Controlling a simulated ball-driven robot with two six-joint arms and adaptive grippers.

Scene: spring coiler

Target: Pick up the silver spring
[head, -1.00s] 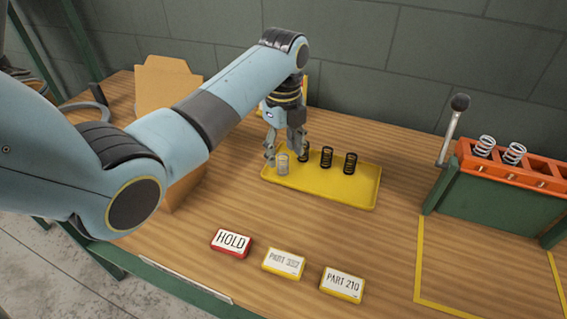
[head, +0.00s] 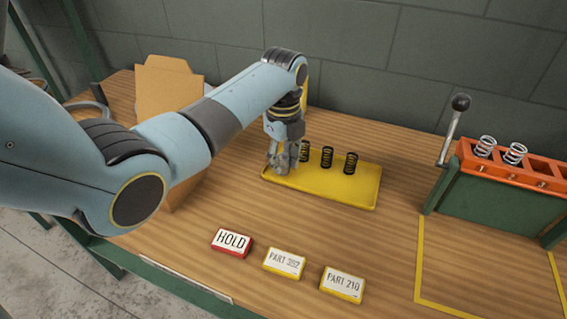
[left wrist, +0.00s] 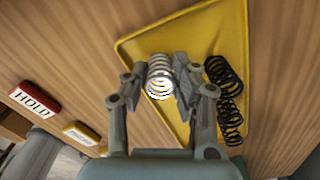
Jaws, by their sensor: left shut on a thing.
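The silver spring (left wrist: 159,76) sits between the two fingers of my left gripper (left wrist: 160,84) in the left wrist view, over the yellow tray (left wrist: 143,56). My left gripper (head: 282,160) is shut on it at the left end of the tray (head: 345,192) in the head view, where the fingers mostly hide the spring. Black springs stand in the tray to the right of the gripper, one at the middle (head: 327,157) and one further right (head: 351,163). A third black spring (head: 305,151) is close beside the gripper. My right gripper is not in view.
A red HOLD block (head: 232,243) and two yellow-edged part blocks, PART 392 (head: 285,263) and PART 210 (head: 342,284), lie at the front. An orange rack (head: 545,173) with two silver springs and a lever (head: 453,130) stand at right. A cardboard box (head: 165,90) is behind my arm.

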